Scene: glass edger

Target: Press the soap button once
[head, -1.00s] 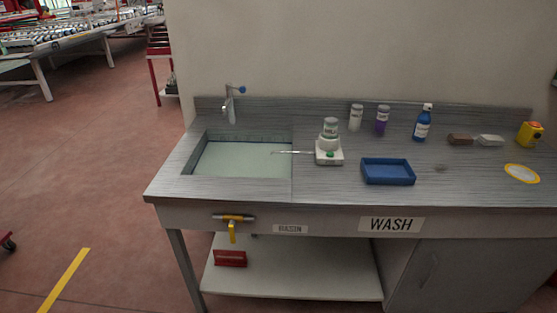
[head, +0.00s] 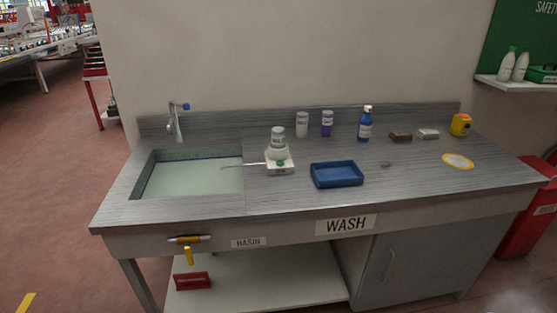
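A white soap dispenser (head: 278,157) stands on the wash counter, just right of the basin. It has a white base, an upright bottle with a grey-green label, and a thin spout reaching left over the basin edge. In the earlier head view a small green button shows on the front of its base; now the button is too small to make out clearly. Neither of my grippers is in the head view.
The basin (head: 192,180) with a tap (head: 176,122) is at left. A blue tray (head: 337,174) sits right of the dispenser. Behind stand a white bottle (head: 302,124), a purple jar (head: 327,123) and a blue bottle (head: 365,124). A yellow-rimmed disc (head: 458,161) lies at right.

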